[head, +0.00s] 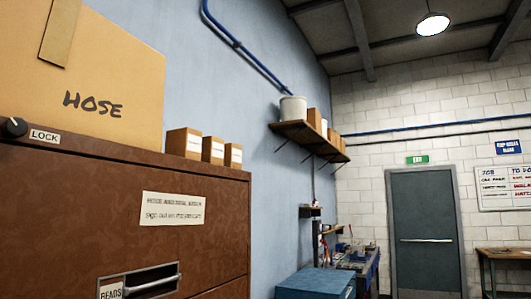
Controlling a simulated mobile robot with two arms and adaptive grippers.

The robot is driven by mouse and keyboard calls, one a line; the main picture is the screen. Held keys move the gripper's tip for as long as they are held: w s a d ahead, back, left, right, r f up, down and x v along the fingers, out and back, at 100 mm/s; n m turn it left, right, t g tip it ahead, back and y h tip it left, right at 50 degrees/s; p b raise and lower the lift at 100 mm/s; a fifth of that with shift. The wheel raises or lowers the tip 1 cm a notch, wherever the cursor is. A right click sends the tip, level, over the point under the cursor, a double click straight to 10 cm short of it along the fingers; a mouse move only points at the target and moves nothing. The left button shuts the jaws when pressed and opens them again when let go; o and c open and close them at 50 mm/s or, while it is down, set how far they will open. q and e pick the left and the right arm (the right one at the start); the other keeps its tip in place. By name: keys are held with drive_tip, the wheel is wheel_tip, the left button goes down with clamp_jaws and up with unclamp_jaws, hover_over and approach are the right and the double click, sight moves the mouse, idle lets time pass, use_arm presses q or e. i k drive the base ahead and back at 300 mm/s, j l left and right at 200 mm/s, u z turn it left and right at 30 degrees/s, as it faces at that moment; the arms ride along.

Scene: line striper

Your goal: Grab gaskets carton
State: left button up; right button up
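Three small brown cartons stand in a row on top of a brown metal cabinet (105,215), by the blue wall. They are the left carton (183,142), the middle carton (212,150) and the right carton (233,156). Each has a white label too small to read, so I cannot tell whether one is the gaskets carton. A large carton (100,75) marked HOSE sits on the cabinet at the upper left, partly cut off by the frame. Neither of my grippers is in view.
The cabinet has a LOCK knob (14,127) and a drawer handle (152,285) near a BEADS label. A wall shelf (310,137) holds a white bucket (293,109) and boxes. A blue chest (316,284), workbench (358,262) and grey exit door (426,230) are farther back.

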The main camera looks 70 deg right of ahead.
sight(187, 142)
drive_tip(key=z, duration=1.65)
drive_tip(key=i+l+u, duration=0.2)
drive_tip(key=l, duration=0.15)
